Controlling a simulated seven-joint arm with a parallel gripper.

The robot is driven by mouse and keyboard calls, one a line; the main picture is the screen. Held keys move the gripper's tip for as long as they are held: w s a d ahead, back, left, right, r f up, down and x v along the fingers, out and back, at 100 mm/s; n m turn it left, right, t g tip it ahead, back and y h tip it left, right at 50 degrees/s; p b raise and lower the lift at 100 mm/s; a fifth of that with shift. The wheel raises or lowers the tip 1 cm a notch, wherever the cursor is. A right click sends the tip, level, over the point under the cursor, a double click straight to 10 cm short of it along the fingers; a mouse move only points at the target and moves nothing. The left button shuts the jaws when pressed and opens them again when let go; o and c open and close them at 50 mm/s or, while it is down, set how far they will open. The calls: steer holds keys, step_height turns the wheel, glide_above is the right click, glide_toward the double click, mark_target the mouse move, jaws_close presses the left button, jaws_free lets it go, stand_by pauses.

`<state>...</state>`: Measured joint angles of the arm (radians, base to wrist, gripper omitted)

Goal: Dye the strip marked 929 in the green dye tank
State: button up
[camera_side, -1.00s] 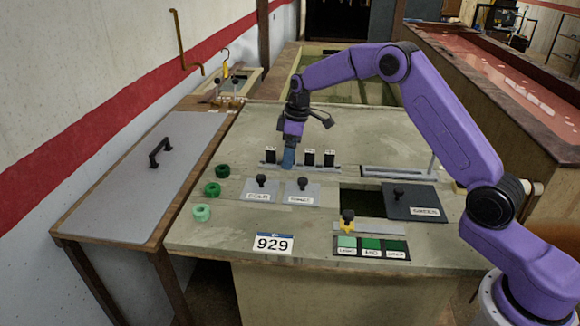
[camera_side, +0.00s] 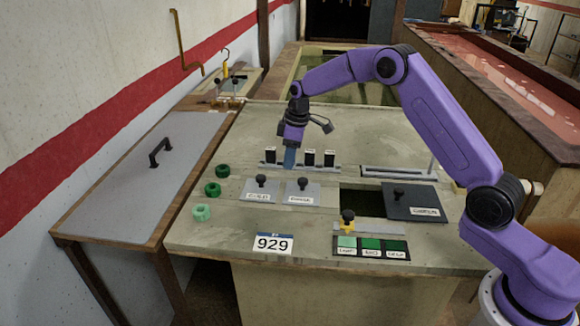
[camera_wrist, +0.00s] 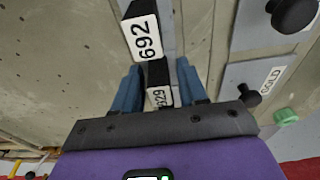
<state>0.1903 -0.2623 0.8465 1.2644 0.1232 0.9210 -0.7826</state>
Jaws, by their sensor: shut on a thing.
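My gripper (camera_side: 290,160) is at the small rack rail (camera_side: 339,168) on the bench, its blue fingers pointing down. In the wrist view the fingers (camera_wrist: 158,92) are shut on the black strip tagged 929 (camera_wrist: 158,98), between them. Whether it still sits in the rail is hidden. A strip tagged 692 (camera_wrist: 145,38) stands beside it. Other black strips (camera_side: 309,158) stand in the rail on both sides of my gripper. A sign reading 929 (camera_side: 273,244) is on the bench front.
Two knobbed grey lids, gold (camera_side: 260,190) and another (camera_side: 301,193), lie left of the opening. An empty slotted rail (camera_side: 395,172) is behind the tank. Green rings (camera_side: 213,189) lie left.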

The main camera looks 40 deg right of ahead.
steer(key=shift+r, duration=0.2)
stand_by(0.4)
steer(key=shift+r, duration=5.35)
